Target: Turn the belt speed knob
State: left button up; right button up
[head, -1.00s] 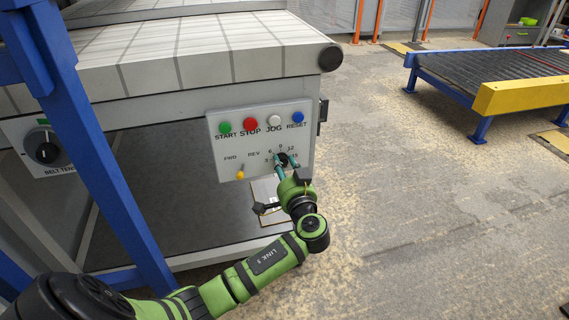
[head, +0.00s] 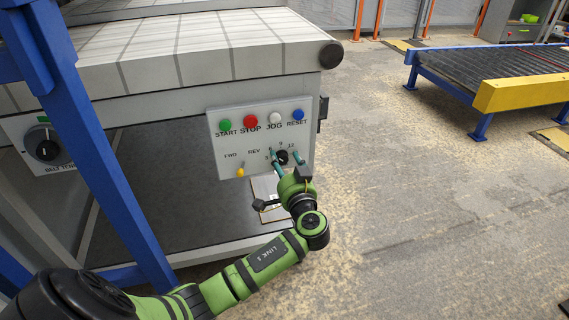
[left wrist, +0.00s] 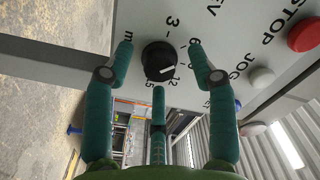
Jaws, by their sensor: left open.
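The belt speed knob (head: 282,158) is a small black dial at the lower right of the pale control panel (head: 218,145). In the left wrist view the knob (left wrist: 158,60) has a white pointer mark toward the picture's right; the 9 on its scale is not readable there. My left gripper (head: 286,155) is in front of the panel with teal fingers spread around the knob. In the left wrist view two fingertips of the left gripper (left wrist: 161,50) stand at either side of the knob, with visible gaps, and a third finger is below it. My right gripper is not in view.
Green START (head: 225,125), red STOP (head: 250,121), white JOG and blue RESET (head: 298,117) buttons sit above the knob. A yellow FWD/REV lever (head: 240,172) is to its left. The conveyor (head: 190,45) overhangs the panel.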

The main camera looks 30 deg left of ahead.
pick_arm(q)
jog(key=v, duration=1.2)
